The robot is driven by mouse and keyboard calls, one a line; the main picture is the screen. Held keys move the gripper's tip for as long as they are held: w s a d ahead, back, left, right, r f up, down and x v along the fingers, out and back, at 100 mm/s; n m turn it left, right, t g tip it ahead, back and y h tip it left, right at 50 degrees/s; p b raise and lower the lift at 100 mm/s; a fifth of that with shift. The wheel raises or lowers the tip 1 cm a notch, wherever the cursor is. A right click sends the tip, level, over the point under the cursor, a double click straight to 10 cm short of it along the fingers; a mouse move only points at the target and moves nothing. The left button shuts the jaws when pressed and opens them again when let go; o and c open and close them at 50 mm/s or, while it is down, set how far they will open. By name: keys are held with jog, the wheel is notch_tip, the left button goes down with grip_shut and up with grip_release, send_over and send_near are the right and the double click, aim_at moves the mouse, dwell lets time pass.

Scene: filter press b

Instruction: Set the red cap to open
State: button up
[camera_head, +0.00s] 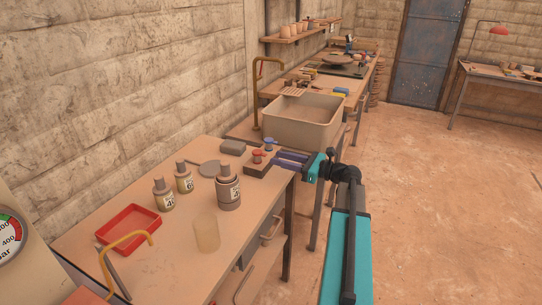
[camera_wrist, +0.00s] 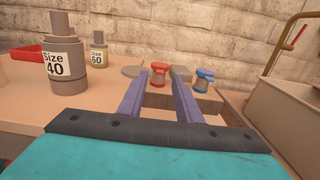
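The red cap (camera_head: 257,153) sits on a small round fitting on a dark block at the right end of the near bench. In the wrist view, the red cap (camera_wrist: 160,66) shows just ahead of and between my fingertips. A blue cap (camera_wrist: 205,74) with a small lever stands to its right; it also shows in the head view (camera_head: 269,141). My gripper (camera_head: 277,160) is open and empty, its two purple fingers reaching toward the red cap from the right. In the wrist view, my gripper (camera_wrist: 158,82) appears apart from the cap. No marking of the cap's setting is readable.
A large basin (camera_head: 300,122) stands behind the caps. Open floor (camera_head: 430,210) lies to the right.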

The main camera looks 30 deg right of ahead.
aim_at(266, 155)
jog(key=shift+x, duration=2.4)
grip_shut()
